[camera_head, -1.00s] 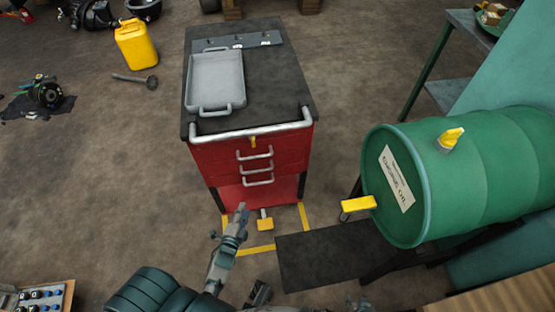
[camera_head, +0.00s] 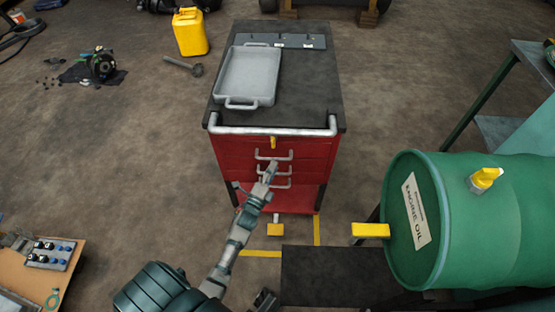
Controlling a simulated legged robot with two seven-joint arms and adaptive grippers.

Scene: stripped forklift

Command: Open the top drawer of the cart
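The red cart (camera_head: 232,151) stands ahead with a black top and a pale bar handle across its front edge. Its front has several drawers with grey handles. The top drawer's handle (camera_head: 273,154) is partly visible, with a yellow latch (camera_head: 273,142) just above it. The drawers look closed. My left gripper (camera_head: 269,172) is in front of the drawer handles, just below the top one in the picture, and overlaps the lower handles. I cannot tell whether it touches any handle or how far its fingers are apart. My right gripper is not clearly in view.
A grey tray (camera_head: 247,75) lies on the cart top. A yellow canister (camera_head: 190,32) and a hammer (camera_head: 184,66) are on the floor at the upper left.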

